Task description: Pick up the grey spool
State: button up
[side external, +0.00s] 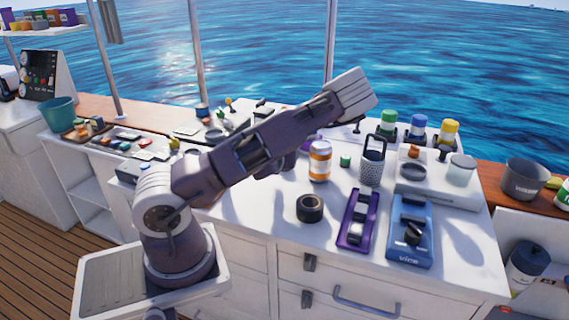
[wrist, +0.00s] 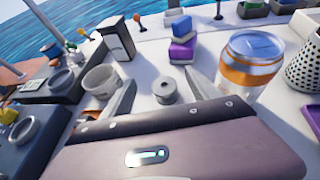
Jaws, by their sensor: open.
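The grey spool (wrist: 165,92) is small and round with a hole in its top. In the wrist view it stands on the white counter, between and just beyond the two fingers of my gripper (wrist: 160,80). The fingers are spread apart with nothing between their tips. How high they are above the counter is hard to tell. In the side view I cannot make out the spool, and my arm hides most of my gripper.
A light cup (wrist: 101,80) is beside the left finger. A metal grater (side external: 372,165) and a black roll (side external: 310,208) are also on the counter.

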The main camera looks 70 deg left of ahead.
notch_tip(320, 180, down, 4)
jog(key=shift+w+a+f, duration=0.1)
jog(key=shift+a+f, duration=0.05)
jog(key=x, duration=0.3)
jog(key=shift+w+a+f, duration=0.15)
jog(key=shift+w+a, duration=0.05)
jog(key=shift+a, duration=0.1)
jog(key=shift+w+a+f, duration=0.2)
jog(key=shift+w+a, duration=0.1)
jog(key=shift+a, duration=0.05)
jog(key=c, duration=1.5)
